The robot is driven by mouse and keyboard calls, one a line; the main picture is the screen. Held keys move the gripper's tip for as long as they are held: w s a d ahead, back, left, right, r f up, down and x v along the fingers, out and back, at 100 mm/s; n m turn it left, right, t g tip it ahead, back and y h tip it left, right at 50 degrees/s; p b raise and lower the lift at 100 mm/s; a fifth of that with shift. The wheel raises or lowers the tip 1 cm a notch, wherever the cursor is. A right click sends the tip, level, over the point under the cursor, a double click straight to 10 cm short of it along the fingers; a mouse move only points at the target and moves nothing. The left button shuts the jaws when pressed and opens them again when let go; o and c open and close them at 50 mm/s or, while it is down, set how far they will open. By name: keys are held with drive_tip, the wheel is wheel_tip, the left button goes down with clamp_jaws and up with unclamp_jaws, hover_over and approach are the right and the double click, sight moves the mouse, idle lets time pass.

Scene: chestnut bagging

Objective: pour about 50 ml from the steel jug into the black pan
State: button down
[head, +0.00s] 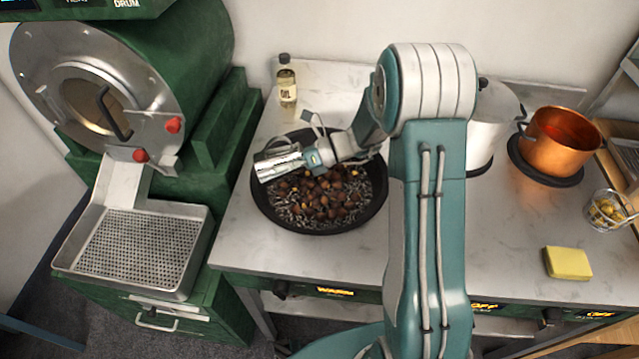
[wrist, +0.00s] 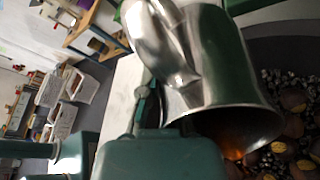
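The steel jug (head: 280,165) is tipped over on its side above the left part of the black pan (head: 262,205). My gripper (head: 308,158) is at its right side and appears shut on its handle. In the wrist view the jug (wrist: 205,65) fills the upper middle, its wide rim pointing down over the pan (wrist: 275,45). An amber-brown patch shows by the rim; I cannot tell whether it is liquid or a reflection. The pan holds many chestnuts (head: 322,200) among small dark pebbles. My gripper and arm hide part of the pan's far right side.
An oil bottle (head: 287,82) stands behind the pan. A green drum roaster (head: 190,50) with a perforated tray (head: 135,250) is at left. A copper pot (head: 560,140), a sponge (head: 567,263) and a wire basket (head: 607,210) are at right.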

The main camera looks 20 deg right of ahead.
drive_tip(key=shift+a+f+h, duration=0.5)
drive_tip(key=shift+a+h, duration=0.15)
drive_tip(key=shift+h, duration=0.45)
drive_tip(key=shift+w+a+h, duration=0.1)
drive_tip(key=shift+a+h, duration=0.15)
drive_tip(key=shift+h, duration=0.75)
drive_tip(key=shift+f+h+b, duration=0.35)
drive_tip(key=shift+f+h, duration=0.15)
drive_tip(key=shift+h, duration=0.2)
drive_tip(key=shift+a+g, duration=0.15)
drive_tip(key=shift+g, duration=0.15)
